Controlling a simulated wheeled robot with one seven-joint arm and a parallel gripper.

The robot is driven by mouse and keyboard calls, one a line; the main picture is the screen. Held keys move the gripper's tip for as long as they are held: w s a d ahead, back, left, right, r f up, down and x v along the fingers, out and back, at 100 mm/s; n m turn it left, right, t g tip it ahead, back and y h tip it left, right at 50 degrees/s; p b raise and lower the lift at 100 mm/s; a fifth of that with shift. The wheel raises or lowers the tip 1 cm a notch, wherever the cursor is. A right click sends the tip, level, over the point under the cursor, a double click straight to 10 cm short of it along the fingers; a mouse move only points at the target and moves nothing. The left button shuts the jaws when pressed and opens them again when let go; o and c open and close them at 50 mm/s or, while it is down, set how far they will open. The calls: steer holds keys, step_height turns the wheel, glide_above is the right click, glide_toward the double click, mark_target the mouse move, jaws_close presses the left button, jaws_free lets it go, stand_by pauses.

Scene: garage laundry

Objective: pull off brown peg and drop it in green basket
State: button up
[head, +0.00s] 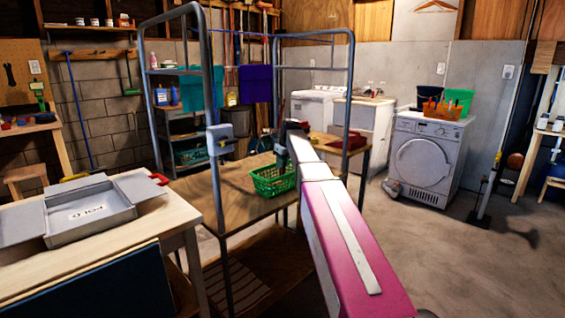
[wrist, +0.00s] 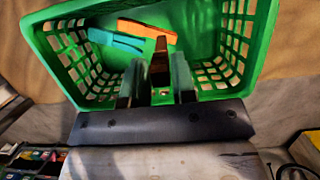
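The green basket (head: 272,181) stands on the wooden table in the middle of the head view. In the wrist view, the basket (wrist: 275,45) opens just beyond my gripper. An orange peg (wrist: 147,29) and a teal peg (wrist: 115,41) lie inside it. A brown peg (wrist: 160,62) sits between the fingers of my gripper (wrist: 159,82) and fills the gap, so they look shut on it. The fingers and peg show against the basket's interior. In the head view, my gripper is mostly hidden behind my arm, near the basket.
A grey metal rack (head: 213,110) rises around the wooden table (head: 232,207), with a line carrying a teal cloth (head: 202,90) and a blue cloth (head: 255,83). A grey box (head: 92,214) is on the left table. A washing machine (head: 428,160) stands right.

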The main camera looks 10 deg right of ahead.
steer(key=shift+o, duration=1.2)
steer(key=v, duration=1)
steer(key=shift+r, duration=0.4)
steer(key=shift+s+d, duration=0.1)
steer(key=shift+s, duration=0.1)
